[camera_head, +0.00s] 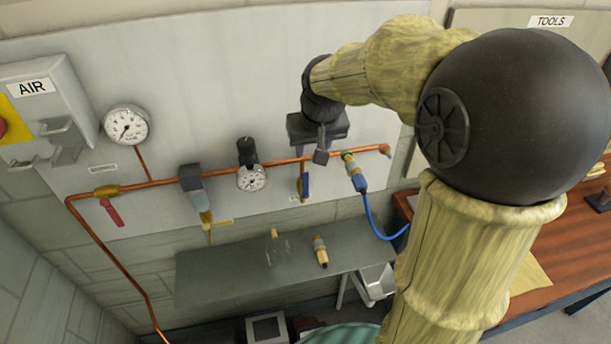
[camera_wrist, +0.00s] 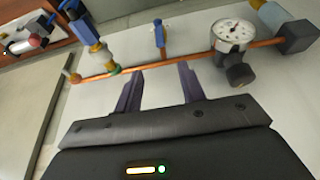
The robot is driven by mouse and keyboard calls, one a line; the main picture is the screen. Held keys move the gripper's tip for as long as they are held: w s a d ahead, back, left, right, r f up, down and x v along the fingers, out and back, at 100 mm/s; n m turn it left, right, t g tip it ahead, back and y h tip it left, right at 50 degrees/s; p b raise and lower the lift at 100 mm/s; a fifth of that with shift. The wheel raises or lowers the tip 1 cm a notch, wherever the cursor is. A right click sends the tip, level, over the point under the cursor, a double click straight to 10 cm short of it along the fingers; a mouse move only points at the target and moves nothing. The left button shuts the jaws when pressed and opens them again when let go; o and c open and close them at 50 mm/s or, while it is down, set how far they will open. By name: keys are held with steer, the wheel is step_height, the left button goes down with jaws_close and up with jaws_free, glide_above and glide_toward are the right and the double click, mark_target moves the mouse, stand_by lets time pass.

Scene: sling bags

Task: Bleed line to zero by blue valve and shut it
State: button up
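The blue valve (camera_head: 305,185) hangs on a short branch below the copper pipe (camera_head: 160,184), its handle seemingly in line with the branch. In the wrist view the blue valve (camera_wrist: 159,34) is beyond my fingers, roughly midway between them. My gripper (camera_head: 321,156) is in front of the pipe just above the valve; in the wrist view my gripper (camera_wrist: 160,82) has its two fingers apart with nothing between them. The large dial gauge (camera_head: 126,125) has its needle toward the lower left; its numbers are too small to read. A smaller gauge (camera_head: 252,178) sits on the line.
A red-handled valve (camera_head: 110,211) and a filter bowl (camera_head: 198,194) are left on the pipe. A coupling (camera_head: 349,164) with a blue hose (camera_head: 371,218) is just right of the blue valve. A grey shelf (camera_head: 215,275) with small fittings lies below.

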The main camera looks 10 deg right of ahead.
mark_target(306, 174)
steer(key=x, duration=1.5)
steer(key=shift+w+f, duration=0.25)
steer(key=shift+f, duration=0.1)
jaws_close()
